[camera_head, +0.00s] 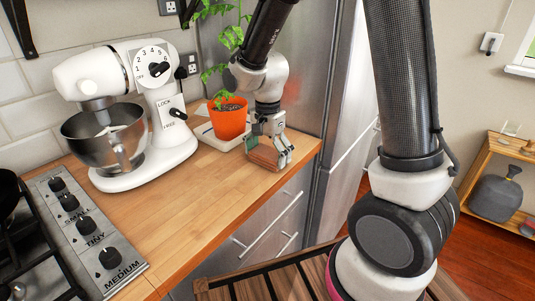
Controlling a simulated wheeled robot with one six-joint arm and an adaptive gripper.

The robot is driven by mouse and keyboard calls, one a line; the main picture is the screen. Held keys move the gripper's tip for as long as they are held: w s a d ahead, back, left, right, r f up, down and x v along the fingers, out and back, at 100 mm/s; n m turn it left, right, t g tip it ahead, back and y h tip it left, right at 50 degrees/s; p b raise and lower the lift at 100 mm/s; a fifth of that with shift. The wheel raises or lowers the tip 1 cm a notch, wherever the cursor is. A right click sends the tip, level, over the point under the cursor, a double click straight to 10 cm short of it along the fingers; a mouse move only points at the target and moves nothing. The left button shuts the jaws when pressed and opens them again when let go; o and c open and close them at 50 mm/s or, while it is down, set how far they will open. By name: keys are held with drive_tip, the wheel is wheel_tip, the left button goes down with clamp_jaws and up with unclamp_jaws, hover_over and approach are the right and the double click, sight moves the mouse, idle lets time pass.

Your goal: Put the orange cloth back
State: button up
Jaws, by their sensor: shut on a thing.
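My gripper (279,153) points down over the wooden counter, right of the orange plant pot. It is shut on a small folded-looking, brownish-orange thing, which I take to be the orange cloth (263,157). The cloth is low at the counter top near its right end; I cannot tell if it touches the wood. A small greenish piece (250,144) shows at its left end. The gripper partly hides the cloth's right side.
The orange pot (228,120) with a leafy plant stands close left of my gripper on a pale board (205,133). A white stand mixer (150,165) and a hob (85,235) are farther left. A steel fridge (315,65) rises behind. The front middle counter (200,205) is clear.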

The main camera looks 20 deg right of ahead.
sight(267, 152)
drive_tip(key=o, duration=0.7)
drive_tip(key=shift+f, duration=0.1)
drive_tip(key=shift+o, duration=0.2)
wheel_tip(267, 152, up, 12)
drive_tip(key=s+d+r+n+t, duration=0.2)
drive_tip(key=s+d+r+n, duration=0.1)
drive_tip(key=s+d+n, duration=0.2)
drive_tip(key=s+d+r+n+t, duration=0.2)
drive_tip(key=s+d+r+n, duration=0.2)
drive_tip(key=s+d, duration=0.5)
drive_tip(key=s+n, duration=0.2)
drive_tip(key=s, duration=0.3)
drive_tip(key=shift+d+r, duration=0.25)
drive_tip(key=shift+d, duration=0.15)
